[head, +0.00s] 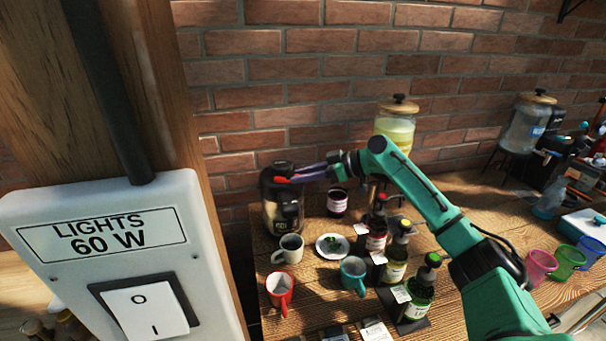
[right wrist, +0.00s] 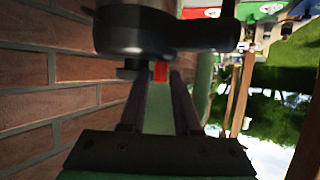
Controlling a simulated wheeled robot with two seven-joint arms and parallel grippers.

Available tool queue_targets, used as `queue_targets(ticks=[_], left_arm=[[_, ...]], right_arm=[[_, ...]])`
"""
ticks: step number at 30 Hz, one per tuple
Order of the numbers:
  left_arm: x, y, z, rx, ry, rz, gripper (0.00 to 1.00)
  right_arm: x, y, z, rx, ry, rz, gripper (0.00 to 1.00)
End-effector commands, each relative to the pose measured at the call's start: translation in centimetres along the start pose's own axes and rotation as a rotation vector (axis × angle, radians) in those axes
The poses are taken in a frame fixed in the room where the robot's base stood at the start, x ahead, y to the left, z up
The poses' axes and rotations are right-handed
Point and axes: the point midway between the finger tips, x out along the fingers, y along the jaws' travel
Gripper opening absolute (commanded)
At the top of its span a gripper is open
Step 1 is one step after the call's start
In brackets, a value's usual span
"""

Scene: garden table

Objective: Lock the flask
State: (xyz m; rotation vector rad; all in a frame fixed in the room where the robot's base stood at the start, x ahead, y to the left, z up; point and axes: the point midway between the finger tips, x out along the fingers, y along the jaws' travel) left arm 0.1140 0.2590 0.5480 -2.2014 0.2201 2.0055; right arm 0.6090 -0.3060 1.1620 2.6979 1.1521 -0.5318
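The flask (head: 270,215) is a dark, rounded pump-pot shape standing upright at the back left of the wooden table, near the brick wall. A red tab (head: 283,180) shows at its top. My right gripper (head: 300,175) reaches in from the right at the height of the flask's top, its purple fingers pointing left at the tab. In the right wrist view the flask's dark top (right wrist: 165,30) is ahead, and the red tab (right wrist: 160,71) sits between the open fingertips, with narrow gaps beside it. My left gripper is not in view.
A white mug (head: 289,249), red mug (head: 280,290) and teal mug (head: 354,274) stand in front of the flask. Several pump bottles (head: 420,292) stand under my right arm. A lemonade dispenser (head: 395,130) is behind it. A light-switch box (head: 120,260) fills the left foreground.

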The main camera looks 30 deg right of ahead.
Motion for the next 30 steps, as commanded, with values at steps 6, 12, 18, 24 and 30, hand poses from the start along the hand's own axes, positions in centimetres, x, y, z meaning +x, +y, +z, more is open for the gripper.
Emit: queue_targets(ticks=[6, 12, 18, 24, 30], left_arm=[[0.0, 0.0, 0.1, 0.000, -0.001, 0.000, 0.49], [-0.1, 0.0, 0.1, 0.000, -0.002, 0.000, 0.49], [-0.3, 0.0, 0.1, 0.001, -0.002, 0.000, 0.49], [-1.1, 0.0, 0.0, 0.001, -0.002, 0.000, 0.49], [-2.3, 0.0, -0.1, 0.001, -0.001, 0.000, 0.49]], right_arm=[[0.0, 0.0, 0.0, 0.000, 0.000, 0.000, 0.00], [-0.1, -0.1, 0.0, 0.005, -0.002, 0.015, 0.00], [-0.1, -0.6, 0.1, 0.031, -0.004, 0.079, 0.00], [-0.1, -1.4, -0.1, 0.081, -0.006, 0.203, 0.00], [0.2, -2.5, -0.3, 0.152, -0.002, 0.364, 0.00]])
